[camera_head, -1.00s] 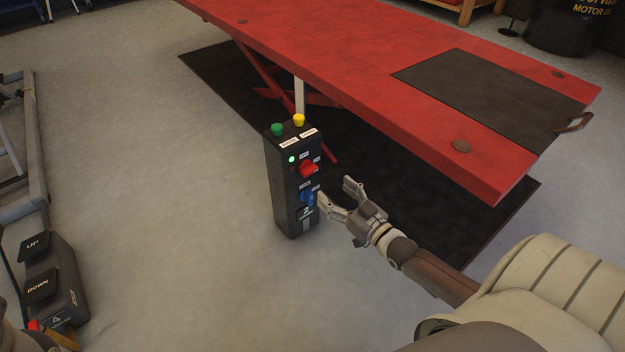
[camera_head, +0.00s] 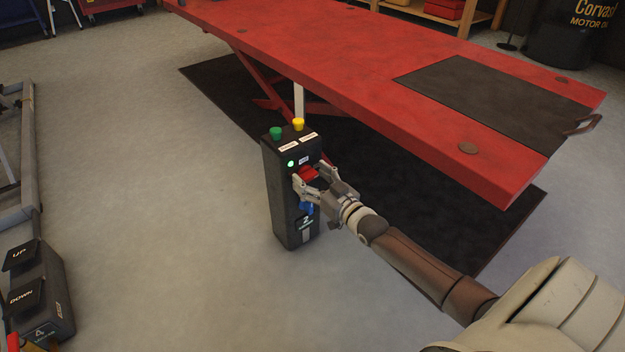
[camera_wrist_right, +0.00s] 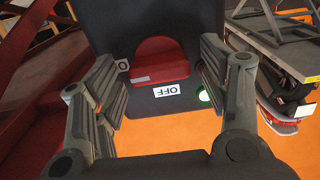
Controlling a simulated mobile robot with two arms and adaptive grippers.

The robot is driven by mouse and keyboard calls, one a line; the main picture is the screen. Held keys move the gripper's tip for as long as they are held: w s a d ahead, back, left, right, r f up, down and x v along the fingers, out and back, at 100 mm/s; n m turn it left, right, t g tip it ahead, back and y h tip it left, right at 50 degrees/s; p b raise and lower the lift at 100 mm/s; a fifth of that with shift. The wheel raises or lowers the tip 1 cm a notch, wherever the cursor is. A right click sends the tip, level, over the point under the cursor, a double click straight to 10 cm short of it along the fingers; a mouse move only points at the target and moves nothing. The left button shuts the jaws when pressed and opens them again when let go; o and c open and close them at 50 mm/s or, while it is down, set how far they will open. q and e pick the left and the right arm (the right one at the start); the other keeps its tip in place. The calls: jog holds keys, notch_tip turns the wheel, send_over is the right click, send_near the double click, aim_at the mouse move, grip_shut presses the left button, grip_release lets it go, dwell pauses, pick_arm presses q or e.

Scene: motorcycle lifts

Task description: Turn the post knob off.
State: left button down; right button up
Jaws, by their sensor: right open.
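The black control post (camera_head: 280,195) stands upright on the floor beside the red lift. A red knob (camera_head: 307,173) is on its face, with a lit green light (camera_head: 290,163) up and left of it and a blue knob (camera_head: 306,208) below. My right gripper (camera_head: 310,178) is open, its fingers on either side of the red knob and partly covering it. In the right wrist view the red knob (camera_wrist_right: 160,60) sits between the spread fingers, with small gaps visible. My left gripper is out of view.
Green (camera_head: 276,133) and yellow (camera_head: 298,124) buttons top the post. The red lift table (camera_head: 400,110) spreads behind it over a black mat (camera_head: 440,215). A pedal box marked UP and DOWN (camera_head: 45,300) stands at lower left. The floor between is clear.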

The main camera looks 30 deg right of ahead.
jog(key=c, duration=1)
